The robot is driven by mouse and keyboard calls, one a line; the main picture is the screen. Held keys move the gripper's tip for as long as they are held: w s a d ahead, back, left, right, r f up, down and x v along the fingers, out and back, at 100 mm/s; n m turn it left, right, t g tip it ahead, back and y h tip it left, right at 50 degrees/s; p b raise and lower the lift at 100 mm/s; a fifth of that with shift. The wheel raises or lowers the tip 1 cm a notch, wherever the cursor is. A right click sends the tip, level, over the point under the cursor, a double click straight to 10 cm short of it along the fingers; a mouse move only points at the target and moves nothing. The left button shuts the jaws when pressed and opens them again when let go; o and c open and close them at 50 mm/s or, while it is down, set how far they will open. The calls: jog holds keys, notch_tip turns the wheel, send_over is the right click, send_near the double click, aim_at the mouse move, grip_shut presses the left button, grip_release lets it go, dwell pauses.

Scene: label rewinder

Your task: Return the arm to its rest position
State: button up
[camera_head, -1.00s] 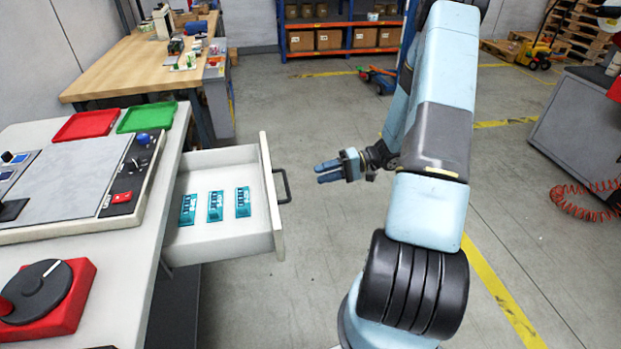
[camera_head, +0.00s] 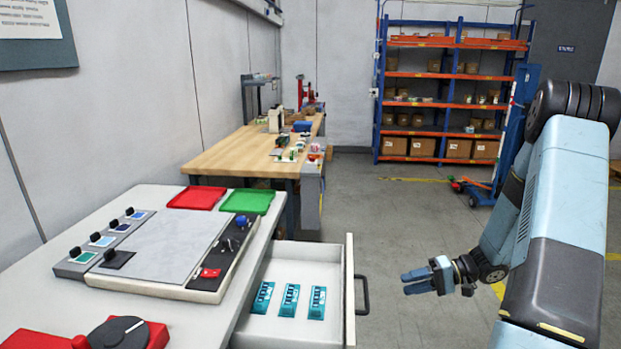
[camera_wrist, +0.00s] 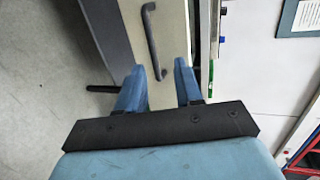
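My gripper (camera_head: 418,281) hangs at the end of my folded arm, right of the open drawer and clear of it, above the floor. In the wrist view its two blue fingers (camera_wrist: 156,85) stand apart with nothing between them. Beyond the fingers are the drawer front and its dark handle (camera_wrist: 152,38). The white drawer (camera_head: 349,290) is pulled out of the bench and holds several teal items (camera_head: 289,300).
The white bench (camera_head: 195,320) carries a grey panel, a red tray (camera_head: 197,198), a green tray (camera_head: 248,201) and a red device with a dark dial (camera_head: 122,332). A wooden workbench (camera_head: 225,158) and shelving (camera_head: 450,90) stand behind.

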jog(key=s+a+r+n+g+h, duration=0.1)
jog(key=s+a+r+h, duration=0.3)
jog(key=r, duration=0.5)
jog(key=s+a+r+n+g+h, duration=0.1)
jog(key=s+a+r+h, duration=0.3)
jog(key=r, duration=0.6)
jog(key=s+d+r+m+t+h, duration=0.1)
jog(key=s+r+t+h, duration=0.5)
jog(key=s+r, duration=0.6)
jog(key=shift+s+r+t+h, duration=0.3)
jog(key=shift+s+r, duration=0.1)
jog(key=shift+s, duration=0.55)
